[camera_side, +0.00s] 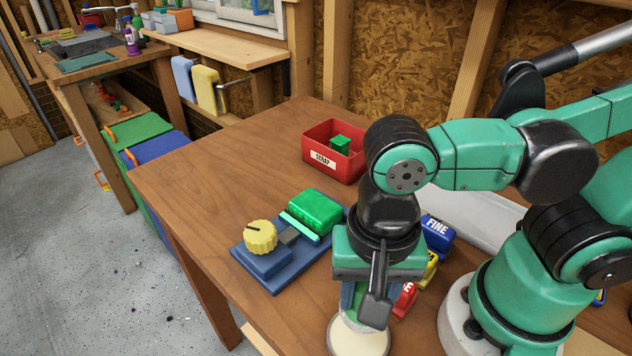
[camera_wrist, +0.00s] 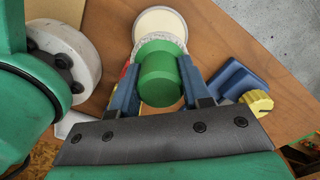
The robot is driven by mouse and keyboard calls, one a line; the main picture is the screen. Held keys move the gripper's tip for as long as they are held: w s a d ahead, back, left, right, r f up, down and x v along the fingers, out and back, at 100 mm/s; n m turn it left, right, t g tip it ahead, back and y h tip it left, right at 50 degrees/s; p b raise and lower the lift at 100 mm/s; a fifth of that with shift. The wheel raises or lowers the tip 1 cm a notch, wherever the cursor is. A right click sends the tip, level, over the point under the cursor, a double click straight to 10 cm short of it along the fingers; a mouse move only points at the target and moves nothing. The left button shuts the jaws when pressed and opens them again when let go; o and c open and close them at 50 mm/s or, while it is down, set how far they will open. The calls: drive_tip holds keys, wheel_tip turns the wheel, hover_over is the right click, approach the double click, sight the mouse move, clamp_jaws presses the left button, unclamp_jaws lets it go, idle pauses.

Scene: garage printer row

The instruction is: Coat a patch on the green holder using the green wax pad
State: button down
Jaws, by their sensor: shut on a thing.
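The green wax pad (camera_wrist: 159,80) is a green cylinder with a pale speckled pad at its far end. My gripper (camera_wrist: 160,88) is shut on it, one blue finger on each side. In the side view my gripper (camera_side: 362,300) is low over a round cream dish (camera_side: 358,342), which also shows in the wrist view (camera_wrist: 160,22). I cannot tell whether the pad touches the dish. The green holder (camera_side: 315,211) is a bright green block on a blue clamp base (camera_side: 272,280) with a yellow knob (camera_side: 260,236), left of my gripper and apart from it.
A red SCRAP bin (camera_side: 316,172) with a green block inside stands behind the holder. Blue FINE (camera_side: 437,231), yellow (camera_side: 429,270) and red blocks stand right of my gripper, partly hidden by it. The table's left part is clear; its front edge is near the clamp base.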

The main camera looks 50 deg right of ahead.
drive_tip(key=shift+f, duration=2.85)
drive_tip(key=shift+f, duration=0.5)
drive_tip(key=shift+r, duration=0.1)
drive_tip(key=shift+r, duration=3.4)
